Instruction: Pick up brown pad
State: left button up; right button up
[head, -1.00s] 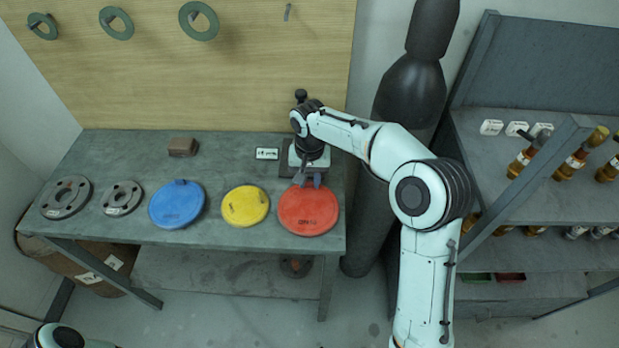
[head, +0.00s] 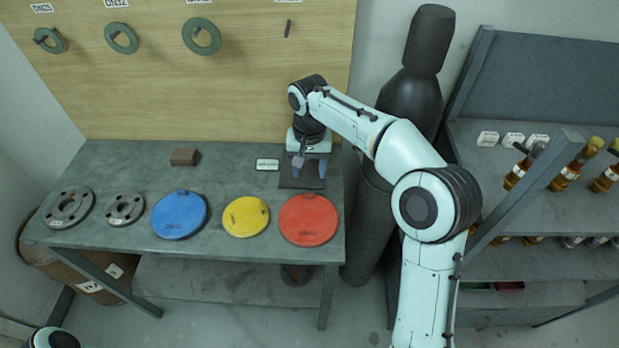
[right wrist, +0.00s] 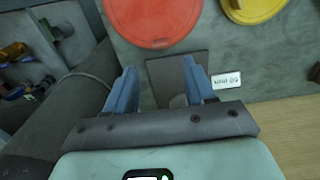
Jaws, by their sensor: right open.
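A small brown block-like pad (head: 184,157) lies on the grey-green workbench, left of centre and behind the blue disc. In the right wrist view a dark brown piece (right wrist: 315,73) shows at the right edge, cut off. My right gripper (head: 309,172) points down at the bench's right end, over a flat dark square plate (head: 289,181). In the right wrist view its two blue fingers (right wrist: 159,68) are apart, with the dark plate (right wrist: 165,72) between and beyond them. Nothing is held. The brown pad is well to the gripper's left in the head view. My left gripper is out of view.
Blue (head: 180,215), yellow (head: 246,217) and red (head: 308,220) discs and two grey flanges line the bench front (head: 225,248). A small white label (head: 267,164) lies beside the plate. A dark cylinder (head: 412,95) stands right of the bench. Green rings hang on the back board.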

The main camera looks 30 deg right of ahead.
aim_at(184, 157)
jog(key=k, duration=1)
